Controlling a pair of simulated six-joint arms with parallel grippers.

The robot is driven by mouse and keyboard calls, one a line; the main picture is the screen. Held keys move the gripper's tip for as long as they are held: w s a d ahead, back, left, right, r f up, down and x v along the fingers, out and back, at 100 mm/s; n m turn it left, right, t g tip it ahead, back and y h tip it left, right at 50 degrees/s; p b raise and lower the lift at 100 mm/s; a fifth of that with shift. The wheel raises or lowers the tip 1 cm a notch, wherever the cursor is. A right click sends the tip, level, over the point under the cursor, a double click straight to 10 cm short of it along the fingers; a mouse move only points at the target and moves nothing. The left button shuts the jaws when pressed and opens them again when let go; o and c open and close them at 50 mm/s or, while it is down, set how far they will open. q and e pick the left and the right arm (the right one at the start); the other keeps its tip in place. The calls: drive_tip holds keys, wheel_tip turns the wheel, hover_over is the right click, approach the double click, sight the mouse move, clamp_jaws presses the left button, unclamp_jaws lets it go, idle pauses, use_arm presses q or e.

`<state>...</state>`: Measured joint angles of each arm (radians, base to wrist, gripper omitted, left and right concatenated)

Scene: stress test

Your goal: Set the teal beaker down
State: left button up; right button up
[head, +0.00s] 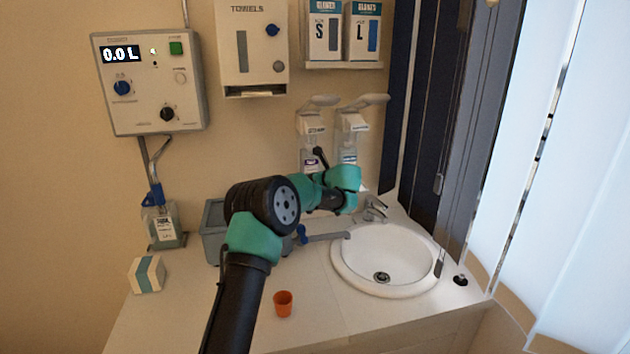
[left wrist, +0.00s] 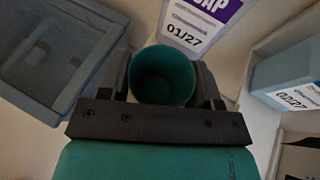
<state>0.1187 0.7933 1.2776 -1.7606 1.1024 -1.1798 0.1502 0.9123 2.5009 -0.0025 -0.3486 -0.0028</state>
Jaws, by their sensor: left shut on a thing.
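In the left wrist view the teal beaker (left wrist: 162,76) sits between the two dark fingers of my left gripper (left wrist: 163,88), which is shut on it. I look down into its open, empty-looking mouth. In the head view my left arm reaches over the counter toward the soap dispensers on the back wall. The beaker cannot be made out there, as my teal and black wrist blocks the view of it. My right gripper is in neither view.
A bottle with a purple label (left wrist: 200,22) stands close beyond the beaker. A grey lidded bin (head: 213,228) is left of my arm. An orange cup (head: 283,303) and small box (head: 147,274) stand on the counter (head: 320,290). The sink (head: 410,262) and tap (head: 375,208) are right.

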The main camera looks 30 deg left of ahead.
use_arm(q)
drive_tip(key=o, duration=1)
drive_tip(key=shift+r, duration=0.1)
drive_tip(key=shift+d+r, duration=0.1)
drive_tip(key=v, duration=1.2)
